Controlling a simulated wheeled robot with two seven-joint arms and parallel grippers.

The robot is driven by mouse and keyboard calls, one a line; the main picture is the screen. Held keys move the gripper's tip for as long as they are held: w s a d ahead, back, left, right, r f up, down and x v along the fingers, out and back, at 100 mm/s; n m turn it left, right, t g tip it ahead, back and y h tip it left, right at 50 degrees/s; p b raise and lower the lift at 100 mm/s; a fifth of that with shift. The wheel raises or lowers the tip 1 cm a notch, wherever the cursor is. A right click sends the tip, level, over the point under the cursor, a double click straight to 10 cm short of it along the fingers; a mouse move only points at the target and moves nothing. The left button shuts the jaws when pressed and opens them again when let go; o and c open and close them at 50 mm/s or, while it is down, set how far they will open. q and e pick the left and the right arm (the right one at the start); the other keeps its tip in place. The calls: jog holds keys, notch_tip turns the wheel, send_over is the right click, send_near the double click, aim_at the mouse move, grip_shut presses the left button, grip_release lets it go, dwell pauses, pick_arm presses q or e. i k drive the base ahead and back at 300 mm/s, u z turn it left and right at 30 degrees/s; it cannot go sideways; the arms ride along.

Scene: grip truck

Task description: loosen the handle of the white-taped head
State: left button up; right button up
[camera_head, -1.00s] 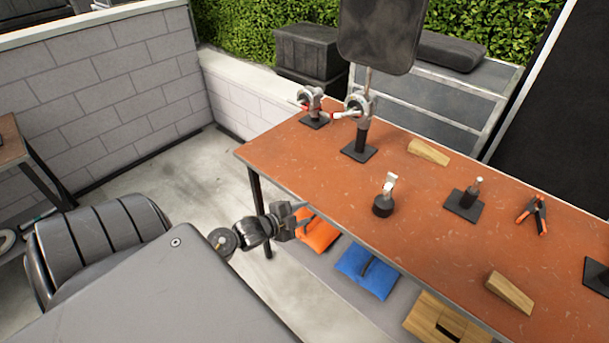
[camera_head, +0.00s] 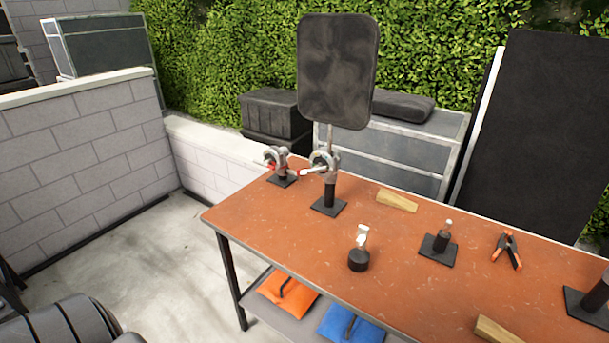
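Two grey metal grip heads stand on dark posts with flat square bases at the table's far left end. The nearer, larger head (camera_head: 322,164) has a pale-tipped handle pointing left and carries the rod of an upright dark flag panel (camera_head: 337,72). The smaller head (camera_head: 277,158) stands behind it to the left and shows a red patch. Neither of my grippers is in view.
The orange-brown table (camera_head: 290,232) holds a short dark piece with a white top (camera_head: 359,250), a post on a plate (camera_head: 440,244), an orange-tipped clamp (camera_head: 508,248) and wooden wedges (camera_head: 397,201). Orange (camera_head: 287,294) and blue (camera_head: 350,326) bags lie below.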

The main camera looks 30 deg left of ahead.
aim_at(318, 166)
jog(key=u, duration=1.25)
jog(key=k, duration=0.4)
jog(key=z, duration=1.3)
